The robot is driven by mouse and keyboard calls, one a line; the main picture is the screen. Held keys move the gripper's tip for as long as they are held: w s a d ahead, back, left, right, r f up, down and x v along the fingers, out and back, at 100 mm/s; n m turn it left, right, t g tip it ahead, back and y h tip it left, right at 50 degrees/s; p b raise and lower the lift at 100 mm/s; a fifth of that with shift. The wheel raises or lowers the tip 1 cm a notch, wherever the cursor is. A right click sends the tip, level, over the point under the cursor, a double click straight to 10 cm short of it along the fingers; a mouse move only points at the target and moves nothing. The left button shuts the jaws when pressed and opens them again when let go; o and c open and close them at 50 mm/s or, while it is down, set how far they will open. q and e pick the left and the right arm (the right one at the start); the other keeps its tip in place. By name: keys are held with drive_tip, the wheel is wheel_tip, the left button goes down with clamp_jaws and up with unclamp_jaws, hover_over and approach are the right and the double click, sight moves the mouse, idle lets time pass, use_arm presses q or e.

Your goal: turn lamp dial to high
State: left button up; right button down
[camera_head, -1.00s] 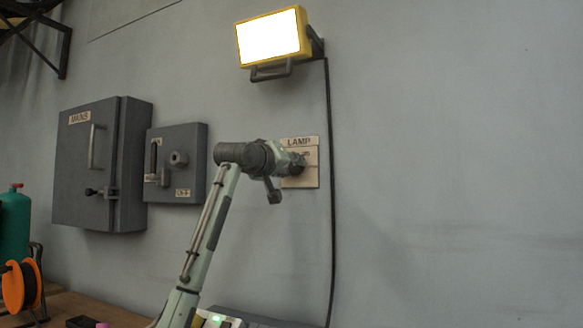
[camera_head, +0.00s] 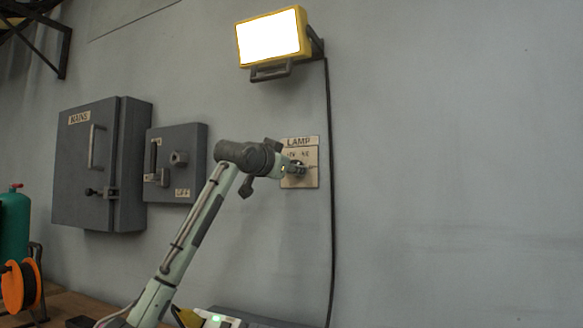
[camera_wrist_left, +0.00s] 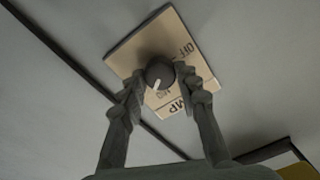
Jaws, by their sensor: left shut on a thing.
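The lamp dial (camera_wrist_left: 158,72) is a dark round knob with a white pointer mark, on a beige plate (camera_wrist_left: 128,52) lettered LAMP on the wall. In the wrist view the pointer aims down, slightly left, toward small lettering by the LAMP word; OFF is at the right. My left gripper (camera_wrist_left: 166,80) has one finger on each side of the dial and is shut on it. In the head view the left gripper (camera_head: 298,168) reaches the plate from the left and hides part of the dial. The yellow-framed lamp (camera_head: 272,38) above is lit. My right gripper is not in view.
A grey MAINS box (camera_head: 88,165) and a smaller grey switch box (camera_head: 187,190) are on the wall left of the plate. A black cable (camera_head: 331,190) runs down just right of it. The wall further right is bare.

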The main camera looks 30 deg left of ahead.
use_arm(q)
drive_tip(key=m, duration=0.6)
drive_tip(key=shift+m, duration=0.3)
idle(0.4)
drive_tip(key=o, duration=1.2)
drive_tip(key=shift+c, duration=0.2)
drive_tip(key=s, duration=1.2)
drive_tip(key=shift+d, duration=0.4)
drive_tip(key=shift+s+f, duration=0.1)
drive_tip(key=shift+f, duration=0.05)
